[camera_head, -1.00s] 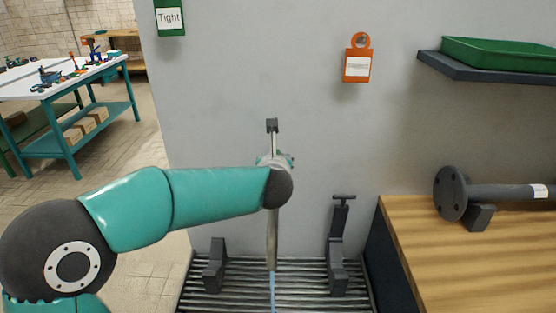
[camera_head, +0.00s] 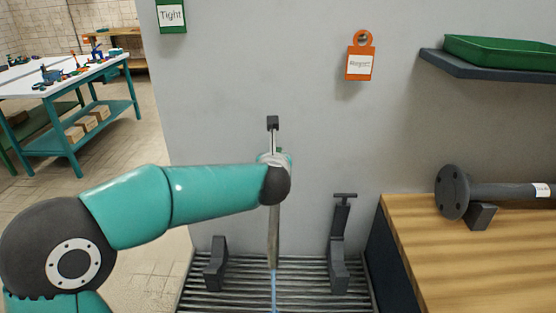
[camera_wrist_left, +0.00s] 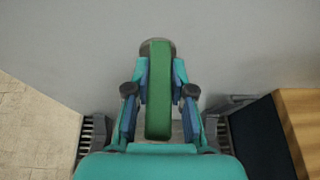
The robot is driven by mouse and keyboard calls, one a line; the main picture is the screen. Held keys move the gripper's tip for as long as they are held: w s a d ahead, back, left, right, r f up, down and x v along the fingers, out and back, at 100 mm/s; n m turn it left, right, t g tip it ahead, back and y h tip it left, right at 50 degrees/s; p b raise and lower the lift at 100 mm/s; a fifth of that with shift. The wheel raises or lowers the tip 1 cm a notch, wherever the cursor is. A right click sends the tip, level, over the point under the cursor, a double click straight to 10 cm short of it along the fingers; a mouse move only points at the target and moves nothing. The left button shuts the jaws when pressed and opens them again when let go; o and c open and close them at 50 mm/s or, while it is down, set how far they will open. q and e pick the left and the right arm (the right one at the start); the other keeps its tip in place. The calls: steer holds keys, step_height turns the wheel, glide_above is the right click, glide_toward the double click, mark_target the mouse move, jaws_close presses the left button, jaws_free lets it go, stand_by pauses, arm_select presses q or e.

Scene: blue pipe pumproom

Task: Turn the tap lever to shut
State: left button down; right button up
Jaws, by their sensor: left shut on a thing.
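The tap's green lever (camera_wrist_left: 158,90) stands lengthwise between the fingers of my left gripper (camera_wrist_left: 158,100) in the left wrist view, and the gripper is shut on it. A round grey end of the tap (camera_wrist_left: 158,46) shows beyond it, near the wall. In the head view my left arm comes in from the left and its wrist hides most of the tap and the gripper. A grey pipe (camera_head: 273,235) shows below the wrist, with a thin bluish stream (camera_head: 273,290) under it. My right gripper is not in view.
Two dark brackets (camera_head: 216,262) (camera_head: 339,245) stand on the slatted grate (camera_head: 290,270) either side of the stream. A wooden bench (camera_head: 470,260) with a flanged pipe (camera_head: 452,192) is at right. An orange tag (camera_head: 360,66) and a green "Tight" tag (camera_head: 171,16) hang on the wall.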

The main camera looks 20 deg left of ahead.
arm_select(q)
steer(key=shift+m+h+b, duration=0.5)
steer(key=shift+m+h, duration=0.2)
steer(key=shift+h, duration=0.1)
steer(key=shift+a+m+t+h, duration=0.1)
steer(key=shift+m+t+h, duration=0.2)
steer(key=shift+m+h, duration=0.45)
steer(key=m+h, duration=0.2)
steer(key=h, duration=0.1)
steer(key=shift+r+m+p, duration=0.15)
steer(key=shift+m+p, duration=0.15)
steer(key=shift+m, duration=0.05)
steer(key=shift+w+r+m+g+h+p, duration=0.1)
steer(key=shift+m+g+h+p, duration=0.55)
steer(key=shift+m+h, duration=0.4)
steer(key=m+g+h+p, duration=0.3)
steer(key=m+p, duration=0.1)
steer(key=p, duration=0.3)
steer(key=m+g+h+p, duration=0.4)
steer(key=m+p, duration=0.1)
steer(key=p, duration=0.3)
steer(key=shift+r+g+h, duration=0.15)
steer(key=shift+g+h, duration=0.1)
steer(key=shift+h, duration=0.05)
steer(key=shift+f+m+g+h+p, duration=0.25)
steer(key=shift+m+g+p, duration=0.4)
steer(key=shift+p, duration=0.5)
